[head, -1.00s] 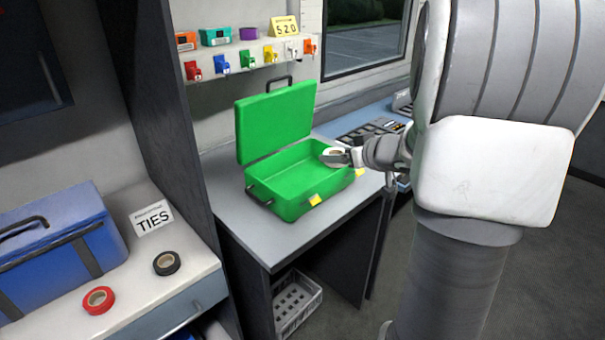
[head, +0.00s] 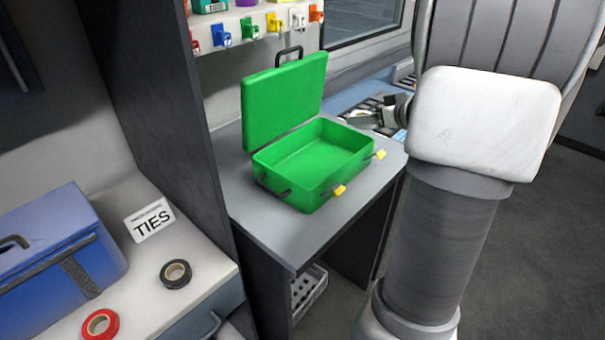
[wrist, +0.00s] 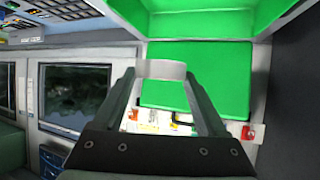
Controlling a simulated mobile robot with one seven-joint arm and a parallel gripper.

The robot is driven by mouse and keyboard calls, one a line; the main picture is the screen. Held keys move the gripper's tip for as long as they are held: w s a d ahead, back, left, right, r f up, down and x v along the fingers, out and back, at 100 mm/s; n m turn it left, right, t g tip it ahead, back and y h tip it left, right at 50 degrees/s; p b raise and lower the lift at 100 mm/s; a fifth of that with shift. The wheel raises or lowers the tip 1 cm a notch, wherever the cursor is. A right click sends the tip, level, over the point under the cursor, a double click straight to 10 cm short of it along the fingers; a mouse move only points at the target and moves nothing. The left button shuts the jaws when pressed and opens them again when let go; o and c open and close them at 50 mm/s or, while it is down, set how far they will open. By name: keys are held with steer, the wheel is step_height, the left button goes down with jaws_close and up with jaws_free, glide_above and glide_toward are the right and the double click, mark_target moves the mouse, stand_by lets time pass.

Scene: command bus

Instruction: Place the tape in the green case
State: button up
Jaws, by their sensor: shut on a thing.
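The green case (head: 312,185) stands open on a grey desk, its lid (head: 285,103) raised at the back and its visible inside empty. My gripper (head: 357,119) is at the case's far right corner in the head view, seemingly beyond the rim. In the wrist view my gripper (wrist: 161,72) is shut on a pale grey-white tape roll (wrist: 161,69), held between the fingertips. The case's green lid (wrist: 185,100) and open body (wrist: 205,18) show behind it. A black tape (head: 175,274) and a red tape (head: 100,325) lie on the left counter.
A blue case (head: 60,240) and a TIES sign (head: 149,220) are on the left counter. A dark partition (head: 150,110) separates it from the desk (head: 285,235). Coloured items hang from a shelf (head: 235,14) above. A white crate (head: 308,290) is below.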

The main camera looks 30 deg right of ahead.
mark_target(317, 172)
steer(key=f+b, duration=0.2)
steer(key=f, duration=0.1)
steer(key=w+f+b, duration=0.1)
steer(key=shift+a+f, duration=0.25)
steer(key=shift+f, duration=0.1)
steer(key=w+a+f+b, duration=0.1)
steer(key=w+a+f, duration=0.1)
steer(key=w, duration=0.1)
steer(key=w+a+f+b, duration=0.2)
steer(key=w, duration=0.1)
steer(key=w+a+f+b, duration=0.2)
steer(key=w, duration=0.1)
steer(key=shift+w+f, duration=0.2)
steer(key=shift+f, duration=0.1)
step_height(317, 172, down, 4)
steer(key=b, duration=0.3)
steer(key=shift+r, duration=0.1)
steer(key=shift+f, duration=0.25)
